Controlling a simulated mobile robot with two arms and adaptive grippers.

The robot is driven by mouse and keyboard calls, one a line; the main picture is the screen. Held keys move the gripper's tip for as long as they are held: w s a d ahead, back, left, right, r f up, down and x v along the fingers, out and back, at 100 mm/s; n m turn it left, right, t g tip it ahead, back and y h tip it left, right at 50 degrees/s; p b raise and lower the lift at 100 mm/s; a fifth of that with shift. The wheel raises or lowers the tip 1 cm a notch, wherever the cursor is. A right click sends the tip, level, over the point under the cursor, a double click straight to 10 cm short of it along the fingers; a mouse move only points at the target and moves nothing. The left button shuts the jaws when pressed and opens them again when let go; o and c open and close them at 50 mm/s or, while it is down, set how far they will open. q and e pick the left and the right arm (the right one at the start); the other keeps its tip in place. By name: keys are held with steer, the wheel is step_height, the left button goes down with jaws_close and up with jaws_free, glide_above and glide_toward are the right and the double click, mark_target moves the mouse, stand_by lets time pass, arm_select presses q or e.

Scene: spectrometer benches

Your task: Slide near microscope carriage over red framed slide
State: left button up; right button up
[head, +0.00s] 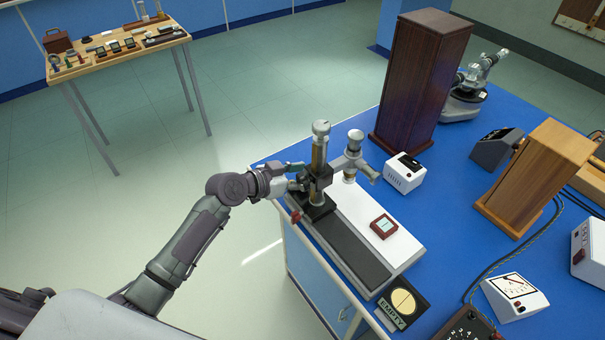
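The near microscope carriage (319,205) sits at the far end of a dark rail (350,255), near the left edge of the blue bench. It carries an upright brass and grey tube (320,150) and a side arm with an eyepiece (354,155). The red framed slide (383,226) lies on the white plate (395,247) beside the rail, nearer to me than the carriage and apart from it. My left gripper (293,178) is at the left side of the carriage. Its fingertips partly merge with the carriage parts, so its grip is unclear. My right gripper is not in view.
A tall dark wooden box (420,80) and a small white meter box (404,172) stand behind the carriage. An EMPTY-labelled tray (403,304) lies by the rail's near end. More instruments and cables fill the right. The rail's near stretch is clear.

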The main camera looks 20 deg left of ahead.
arm_select(q)
jaws_close()
steer(key=s+d+p, duration=0.2)
steer(key=s+d, duration=0.1)
steer(key=s+d+p, duration=0.2)
steer(key=s+d, duration=0.1)
steer(key=d, duration=0.1)
steer(key=s+d+p, duration=0.2)
steer(key=s+d, duration=0.1)
steer(key=d, duration=0.1)
steer(key=shift+d, duration=0.1)
steer(key=shift+w, duration=0.1)
steer(key=shift+f, duration=0.1)
jaws_free()
